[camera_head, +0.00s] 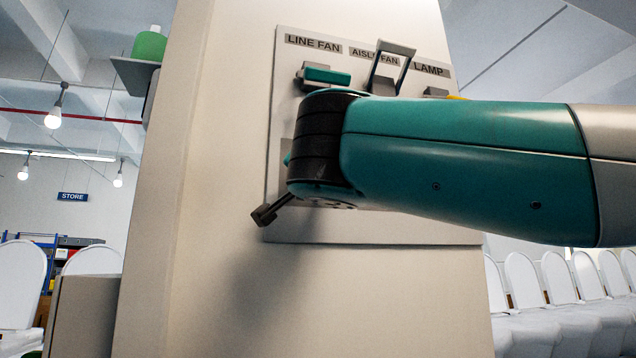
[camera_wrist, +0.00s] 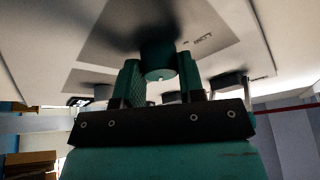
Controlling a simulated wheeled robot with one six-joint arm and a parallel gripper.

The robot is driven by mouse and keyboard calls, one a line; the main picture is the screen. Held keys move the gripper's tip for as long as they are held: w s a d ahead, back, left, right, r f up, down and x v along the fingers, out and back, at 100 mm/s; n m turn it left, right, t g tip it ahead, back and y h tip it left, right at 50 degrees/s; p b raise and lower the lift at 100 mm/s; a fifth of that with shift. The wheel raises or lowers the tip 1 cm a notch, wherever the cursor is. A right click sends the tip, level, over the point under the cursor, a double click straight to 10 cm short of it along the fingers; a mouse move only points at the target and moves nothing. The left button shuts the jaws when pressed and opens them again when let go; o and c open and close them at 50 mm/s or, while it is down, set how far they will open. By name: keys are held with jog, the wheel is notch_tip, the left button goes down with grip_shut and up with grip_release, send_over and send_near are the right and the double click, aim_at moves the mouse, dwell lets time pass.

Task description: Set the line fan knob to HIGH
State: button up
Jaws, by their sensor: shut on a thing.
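In the wrist view, my gripper (camera_wrist: 159,80) has its two teal fingers on either side of a round teal knob (camera_wrist: 158,57), shut on it. A small pale mark shows on the knob's near edge. The knob sits on a grey control panel (camera_wrist: 215,62), with a small printed word beside it that is too blurred to read surely. In the head view, the panel (camera_head: 285,222) is on a beige pillar, and a LINE FAN label (camera_head: 313,43) is at its top left. My arm hides the gripper and nearly all of the knob there.
Below the LINE FAN label is a teal-handled switch (camera_head: 327,76). A grey lever (camera_head: 391,66) sticks out under AISLE FAN. The LAMP control (camera_head: 436,92) is partly hidden by my arm. White chairs (camera_head: 555,290) stand behind at right. A green object (camera_head: 149,46) sits on a shelf at left.

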jog(key=shift+m+h, duration=0.4)
jog(key=shift+m, duration=0.5)
jog(key=shift+m+g, duration=0.3)
jog(key=o, duration=0.9)
jog(key=b+v, duration=0.8)
jog(key=v, duration=0.9)
jog(key=shift+s+a, duration=0.15)
jog(key=shift+f, duration=0.1)
